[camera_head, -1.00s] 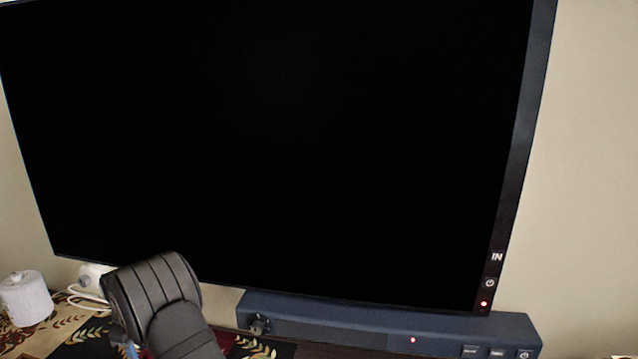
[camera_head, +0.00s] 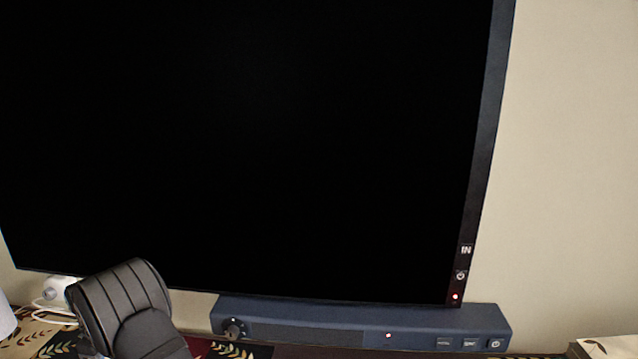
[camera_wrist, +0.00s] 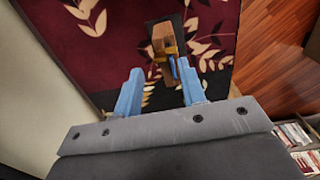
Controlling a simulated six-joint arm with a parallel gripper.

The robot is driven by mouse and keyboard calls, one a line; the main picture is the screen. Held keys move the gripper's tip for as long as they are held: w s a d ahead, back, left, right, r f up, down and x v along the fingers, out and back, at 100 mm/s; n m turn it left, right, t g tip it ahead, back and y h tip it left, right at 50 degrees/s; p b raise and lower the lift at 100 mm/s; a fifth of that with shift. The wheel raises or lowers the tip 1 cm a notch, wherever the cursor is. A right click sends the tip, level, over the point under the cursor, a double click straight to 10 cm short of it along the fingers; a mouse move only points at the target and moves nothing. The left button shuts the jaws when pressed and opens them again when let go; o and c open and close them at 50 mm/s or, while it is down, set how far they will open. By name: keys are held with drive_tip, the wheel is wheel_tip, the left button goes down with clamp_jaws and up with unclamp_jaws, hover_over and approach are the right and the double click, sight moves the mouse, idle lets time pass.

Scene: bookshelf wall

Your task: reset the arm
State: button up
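My gripper (camera_wrist: 160,66) shows in the wrist view with its two blue fingers spread apart and a clear gap between them. It is open, and nothing is seen held in it. Beyond the fingertips, a small brown and yellow object with a blue part (camera_wrist: 164,42) rests on or above a dark patch of a leaf-patterned cloth (camera_wrist: 100,50); I cannot tell what it is. In the head view only a dark rounded link of my arm shows at the lower left; the gripper itself is hidden there.
A large black screen (camera_head: 240,140) stands against the beige wall. A dark blue sound bar (camera_head: 360,325) lies below it, close to my arm. A white device with a cable (camera_head: 58,290) is at the left. A box (camera_head: 605,348) shows at the lower right. Wooden floor (camera_wrist: 275,50) shows in the wrist view.

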wheel_tip(320, 180, up, 14)
wheel_tip(320, 180, down, 18)
drive_tip(key=shift+r, duration=0.2)
drive_tip(key=shift+r+n, duration=0.2)
drive_tip(key=shift+n, duration=0.3)
drive_tip(key=n, duration=1)
drive_tip(key=shift+n, duration=0.4)
drive_tip(key=shift+r, duration=1.2)
